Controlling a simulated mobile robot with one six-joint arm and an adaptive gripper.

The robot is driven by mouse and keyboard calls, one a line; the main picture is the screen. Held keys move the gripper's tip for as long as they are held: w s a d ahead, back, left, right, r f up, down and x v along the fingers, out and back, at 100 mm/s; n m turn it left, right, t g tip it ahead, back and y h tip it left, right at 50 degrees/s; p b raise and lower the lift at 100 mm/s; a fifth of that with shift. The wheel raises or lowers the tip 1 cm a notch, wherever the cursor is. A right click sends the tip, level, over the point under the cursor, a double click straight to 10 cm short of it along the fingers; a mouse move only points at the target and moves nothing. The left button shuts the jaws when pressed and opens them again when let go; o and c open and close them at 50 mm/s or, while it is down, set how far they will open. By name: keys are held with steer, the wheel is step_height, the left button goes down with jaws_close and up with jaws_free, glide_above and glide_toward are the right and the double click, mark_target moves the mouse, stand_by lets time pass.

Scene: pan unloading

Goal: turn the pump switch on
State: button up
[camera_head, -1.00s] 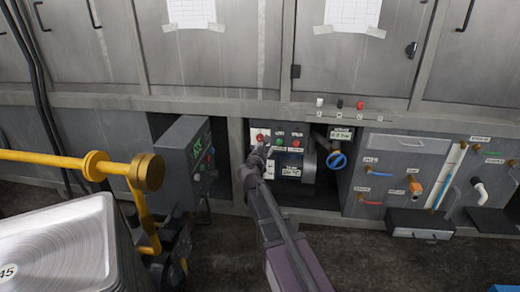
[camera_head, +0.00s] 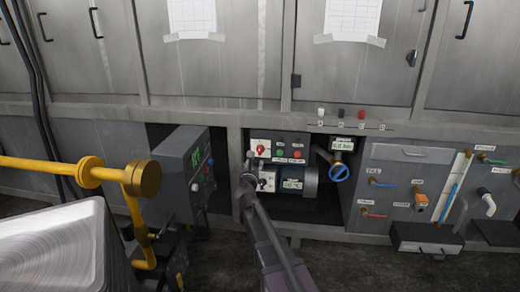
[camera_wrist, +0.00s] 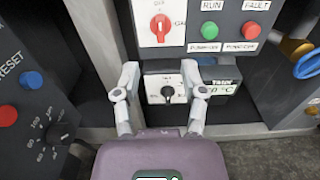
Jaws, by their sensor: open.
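A control panel (camera_head: 295,139) in the cabinet opening carries a red rotary switch (camera_head: 260,150) on a white plate. That red switch also shows upright at the top of the wrist view (camera_wrist: 160,26). Below it, a black knob (camera_wrist: 168,92) sits on a second white plate. I cannot read which of the two is labelled as the pump switch. My gripper (camera_wrist: 160,76) is open and empty, its fingers to either side of the lower plate in the wrist view. In the head view my gripper (camera_head: 249,168) is below and left of the red switch. Contact cannot be told.
A green button (camera_wrist: 210,30) and a red button (camera_wrist: 250,31) are right of the red switch. A dark control box (camera_head: 184,170) stands close on the left. A blue handwheel (camera_head: 339,172) is on the right. A yellow pipe (camera_head: 60,167) crosses the left.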

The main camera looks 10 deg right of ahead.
mark_target(259, 149)
steer(key=x, duration=1.3)
steer(key=shift+w+d, duration=0.1)
steer(key=shift+w, duration=0.15)
jaws_close()
